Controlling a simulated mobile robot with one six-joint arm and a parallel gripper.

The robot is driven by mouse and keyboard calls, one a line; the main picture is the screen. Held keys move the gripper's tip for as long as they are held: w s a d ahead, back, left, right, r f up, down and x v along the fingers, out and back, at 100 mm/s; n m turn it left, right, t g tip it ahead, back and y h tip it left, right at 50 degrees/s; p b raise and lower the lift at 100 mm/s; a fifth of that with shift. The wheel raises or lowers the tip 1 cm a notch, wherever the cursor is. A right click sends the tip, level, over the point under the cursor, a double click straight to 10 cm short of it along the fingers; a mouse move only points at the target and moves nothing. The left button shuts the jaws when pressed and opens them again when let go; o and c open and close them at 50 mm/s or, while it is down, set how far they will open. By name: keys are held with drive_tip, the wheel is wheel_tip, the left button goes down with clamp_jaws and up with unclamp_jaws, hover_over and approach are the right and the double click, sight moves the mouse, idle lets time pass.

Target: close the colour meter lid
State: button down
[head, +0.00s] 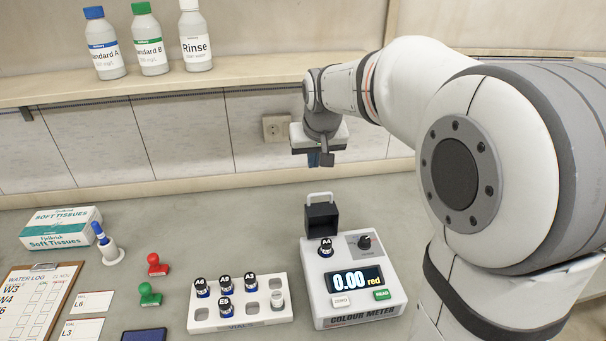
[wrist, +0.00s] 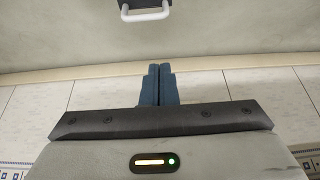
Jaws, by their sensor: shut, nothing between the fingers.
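The colour meter (head: 353,300) stands on the bench right of centre in the head view, its display reading 0.00 in white with "red" in yellow. A vial marked A4 (head: 326,247) sits in its well. The black lid (head: 321,217) stands open behind the vial, with a white handle on top. In the wrist view the white handle (wrist: 146,13) and part of the black lid show at the top edge. My gripper (head: 321,160) is above and behind the lid, apart from it. Its blue fingers (wrist: 159,84) are together and empty in the wrist view.
A white vial rack (head: 240,318) with several vials stands left of the meter. Green (head: 150,294) and red stamps, cards and a tissue box (head: 61,228) are further left. Bottles (head: 104,44) stand on the shelf behind. The bench behind the meter is clear.

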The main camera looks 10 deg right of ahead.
sight(321, 214)
wheel_tip(321, 214, down, 8)
drive_tip(key=p, duration=0.2)
drive_tip(key=shift+d, duration=0.25)
idle(0.4)
